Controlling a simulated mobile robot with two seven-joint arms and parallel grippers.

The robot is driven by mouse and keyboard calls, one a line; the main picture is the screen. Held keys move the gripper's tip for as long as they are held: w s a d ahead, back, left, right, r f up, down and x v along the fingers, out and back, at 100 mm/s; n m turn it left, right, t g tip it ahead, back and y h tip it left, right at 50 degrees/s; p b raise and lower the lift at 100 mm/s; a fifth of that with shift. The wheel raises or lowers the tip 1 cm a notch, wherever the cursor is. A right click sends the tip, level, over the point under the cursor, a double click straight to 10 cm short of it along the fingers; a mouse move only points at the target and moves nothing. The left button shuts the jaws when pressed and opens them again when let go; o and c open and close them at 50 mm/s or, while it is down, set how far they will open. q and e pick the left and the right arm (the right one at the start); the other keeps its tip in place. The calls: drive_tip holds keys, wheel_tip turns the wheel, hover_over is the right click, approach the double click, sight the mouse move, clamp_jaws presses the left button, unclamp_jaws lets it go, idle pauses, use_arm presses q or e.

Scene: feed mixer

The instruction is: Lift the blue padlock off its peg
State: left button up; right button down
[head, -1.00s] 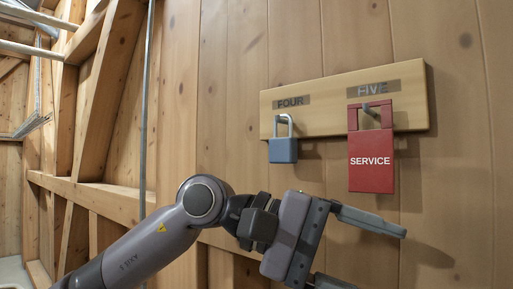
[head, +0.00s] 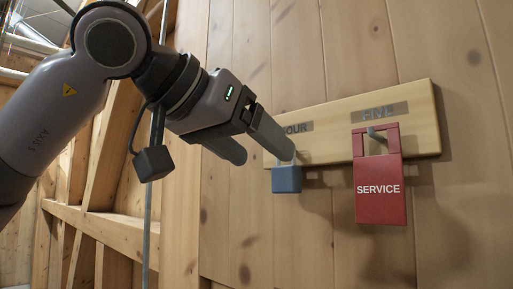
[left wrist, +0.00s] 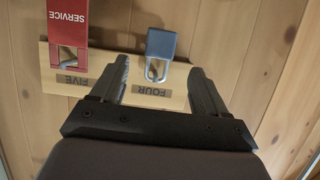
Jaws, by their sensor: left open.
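The blue padlock (head: 287,180) hangs under the FOUR label at the left end of the wooden board. In the head view a finger of my left gripper (head: 265,153) covers most of its shackle and its peg. In the left wrist view, which is upside down, the padlock (left wrist: 161,43) shows its blue body and pale shackle between the lines of the two fingers. My left gripper (left wrist: 160,66) is open and empty, its fingers pointing at the board on either side of the shackle. I cannot tell whether they touch anything. My right gripper is not in view.
A red SERVICE tag (head: 379,190) hangs from a peg under the FIVE label, just right of the padlock. The wooden board (head: 425,120) is fixed to a plank wall (head: 300,45). A thin metal pipe (head: 149,215) runs up the wall at left.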

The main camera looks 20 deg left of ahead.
sight(281, 169)
use_arm(q)
drive_tip(key=x, duration=0.7)
drive_tip(key=shift+s+p, duration=0.1)
drive_tip(key=shift+p, duration=0.2)
drive_tip(key=shift+r, duration=0.1)
drive_tip(key=c, duration=1.1)
